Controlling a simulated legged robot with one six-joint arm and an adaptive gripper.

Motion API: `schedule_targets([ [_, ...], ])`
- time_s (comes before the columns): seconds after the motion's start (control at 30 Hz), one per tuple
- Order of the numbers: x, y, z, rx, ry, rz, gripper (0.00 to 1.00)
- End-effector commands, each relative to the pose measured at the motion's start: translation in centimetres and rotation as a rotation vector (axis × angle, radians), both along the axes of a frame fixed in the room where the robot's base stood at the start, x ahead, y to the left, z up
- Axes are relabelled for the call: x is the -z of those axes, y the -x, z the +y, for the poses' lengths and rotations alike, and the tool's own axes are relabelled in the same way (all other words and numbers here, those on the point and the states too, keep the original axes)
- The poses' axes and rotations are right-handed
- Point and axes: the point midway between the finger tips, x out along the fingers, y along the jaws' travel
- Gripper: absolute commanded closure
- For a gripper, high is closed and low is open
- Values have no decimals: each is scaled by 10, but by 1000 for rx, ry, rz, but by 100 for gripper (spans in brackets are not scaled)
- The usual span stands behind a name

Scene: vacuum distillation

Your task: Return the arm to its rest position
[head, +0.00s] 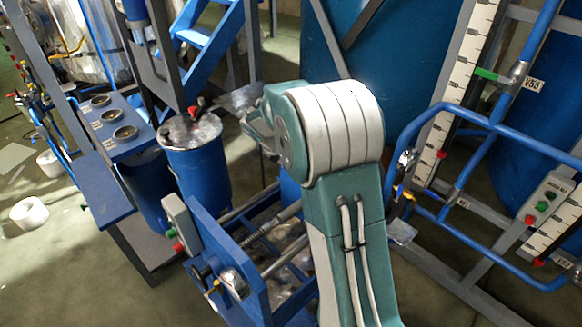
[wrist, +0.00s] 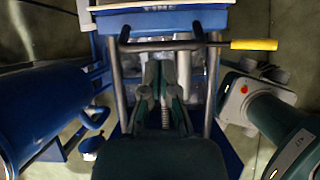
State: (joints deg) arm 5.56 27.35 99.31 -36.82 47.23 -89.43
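My arm rises through the middle of the head view as a teal link with a pale ribbed joint (head: 340,130) at its top. A teal end part shows just left of that joint, partly hidden by it, and its fingers cannot be made out clearly there. In the wrist view my gripper (wrist: 162,72) is at the middle, with its two teal fingers drawn together at the tips. Nothing is seen held between them. A dark bar handle (wrist: 165,45) with a yellow grip (wrist: 253,44) lies across the view beyond the fingertips.
A blue drum (head: 197,165) with a red-knobbed lid and a blue bench (head: 105,185) with round holes stand left of my arm. A blue machine frame (head: 225,255) is close beside it. Blue pipe railing (head: 480,125) is at right. Open floor (head: 60,275) shows at lower left.

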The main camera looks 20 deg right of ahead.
Motion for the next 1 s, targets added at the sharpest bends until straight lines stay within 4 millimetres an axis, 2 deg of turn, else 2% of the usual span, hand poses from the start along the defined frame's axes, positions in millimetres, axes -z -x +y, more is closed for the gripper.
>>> schedule_targets([
  [0.1, -7, 0, 1, -1, 0, 0, 100],
  [0.53, -7, 1, 1, -1, 0, 2, 100],
  [0.63, -13, 4, 3, 20, -9, -14, 100],
  [0.77, -39, 23, 14, 137, -60, -98, 100],
  [1.0, -96, 85, 45, 491, -230, -314, 100],
])
